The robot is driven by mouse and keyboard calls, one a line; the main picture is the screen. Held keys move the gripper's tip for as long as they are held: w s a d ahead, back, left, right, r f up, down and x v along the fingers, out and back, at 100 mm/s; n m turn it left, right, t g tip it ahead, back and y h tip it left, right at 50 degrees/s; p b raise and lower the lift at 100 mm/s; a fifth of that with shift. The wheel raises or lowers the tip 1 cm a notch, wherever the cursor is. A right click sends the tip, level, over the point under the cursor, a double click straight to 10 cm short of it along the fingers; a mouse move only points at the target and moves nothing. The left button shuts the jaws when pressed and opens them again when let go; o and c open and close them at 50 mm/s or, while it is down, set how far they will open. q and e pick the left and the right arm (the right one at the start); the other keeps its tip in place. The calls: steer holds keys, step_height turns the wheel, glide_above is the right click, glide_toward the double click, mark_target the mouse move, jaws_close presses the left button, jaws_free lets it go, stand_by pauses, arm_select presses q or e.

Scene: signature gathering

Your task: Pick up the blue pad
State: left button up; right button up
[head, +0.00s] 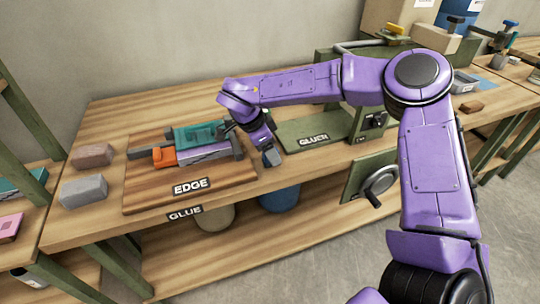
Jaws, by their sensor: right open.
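My right gripper (269,157) hangs over the bench, between the board marked EDGE and the green GLUER base. Its jaws are open, but the fingers are small and dark. I cannot make out a clear blue pad in or below them. A teal block (193,134) lies on a clamp-like fixture on the EDGE board, left of my gripper and apart from it. An orange piece (164,156) and a grey-lilac bar (205,153) are in front of the teal block. My left gripper is out of view.
The wooden EDGE board (150,202) lies on the workbench (110,228). A brown block (92,156) and a grey block (83,191) sit to its left. The green GLUER machine (306,128) with a handwheel (380,182) stands right. Teal and pink items are on the left shelves.

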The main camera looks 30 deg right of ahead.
steer(key=shift+s+d+f, duration=0.2)
steer(key=shift+d+f, duration=0.05)
steer(key=shift+f, duration=0.05)
steer(key=shift+a, duration=0.1)
steer(key=c, duration=1)
steer(key=shift+r, duration=0.1)
steer(key=shift+c, duration=0.2)
steer(key=shift+r, duration=0.25)
step_height(320, 180, up, 3)
steer(key=shift+a+r+b, duration=0.1)
steer(key=shift+b, duration=0.25)
steer(key=s+a+r+b, duration=0.1)
steer(key=s+a+r, duration=0.6)
steer(key=s+r, duration=0.2)
steer(key=s, duration=0.2)
steer(key=shift+s+a, duration=0.3)
steer(key=shift+a, duration=0.05)
steer(key=shift+r, duration=0.1)
